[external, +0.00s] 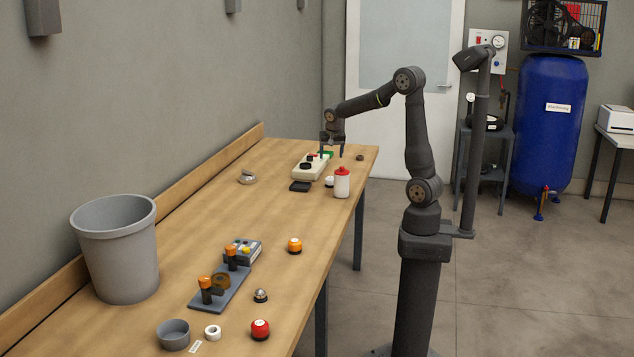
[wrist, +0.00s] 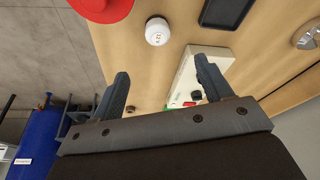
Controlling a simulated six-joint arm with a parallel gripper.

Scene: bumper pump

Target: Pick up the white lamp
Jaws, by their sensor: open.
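The white lamp (wrist: 157,32) is a small round white dome with dark marks on top, standing on the wooden table. In the external view the lamp (external: 329,182) is small and partly hidden by the red-capped white bottle. My gripper (external: 332,151) is above the far part of the table, fingers pointing down, over the far end of the beige box. In the wrist view my gripper (wrist: 162,70) is open with nothing held between its fingers. The lamp lies ahead of the fingertips, apart from them.
The bottle (external: 342,184) stands close beside the lamp. A beige box (external: 309,168) with black knobs and a black tray (external: 300,186) are also near. An orange lamp (external: 294,245), red lamp (external: 260,329) and grey bin (external: 118,255) are nearer the camera. The table's middle has free room.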

